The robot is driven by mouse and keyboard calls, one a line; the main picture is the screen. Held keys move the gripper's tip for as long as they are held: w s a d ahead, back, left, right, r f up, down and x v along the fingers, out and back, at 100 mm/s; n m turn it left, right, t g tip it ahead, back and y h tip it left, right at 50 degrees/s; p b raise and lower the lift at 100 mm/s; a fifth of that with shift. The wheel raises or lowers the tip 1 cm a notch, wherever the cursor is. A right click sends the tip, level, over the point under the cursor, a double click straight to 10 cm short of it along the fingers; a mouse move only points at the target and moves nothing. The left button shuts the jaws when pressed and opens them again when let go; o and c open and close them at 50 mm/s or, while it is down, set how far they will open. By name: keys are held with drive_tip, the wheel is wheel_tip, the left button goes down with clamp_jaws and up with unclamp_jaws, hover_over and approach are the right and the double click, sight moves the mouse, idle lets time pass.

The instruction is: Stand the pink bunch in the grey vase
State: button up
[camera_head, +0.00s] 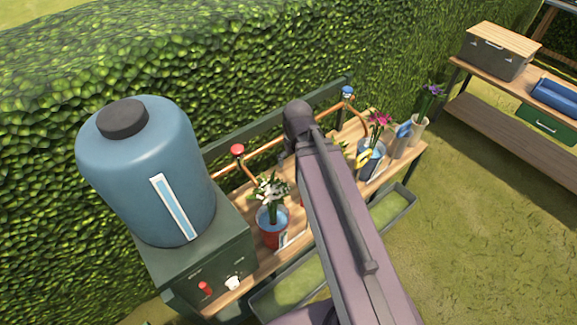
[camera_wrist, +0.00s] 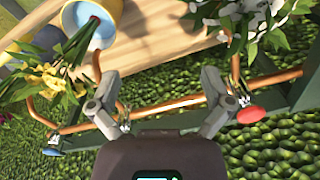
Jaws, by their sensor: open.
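The pink bunch (camera_head: 379,120) stands upright toward the right end of the wooden bench, in a bluish container (camera_head: 371,160). In the head view my arm hides the gripper and the middle of the bench.
Purple flowers (camera_head: 432,92) stand in a cream vase (camera_head: 419,128). The wrist view shows yellow flowers (camera_wrist: 45,78) and a blue-lined yellow pot (camera_wrist: 107,36). A blue tank (camera_head: 148,175) and copper pipe (camera_head: 262,151) flank the bench.

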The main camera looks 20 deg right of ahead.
drive_tip(key=shift+s+a+m, duration=0.3)
drive_tip(key=shift+s+a, duration=0.65)
drive_tip(key=shift+a, duration=0.15)
drive_tip(key=shift+c, duration=0.2)
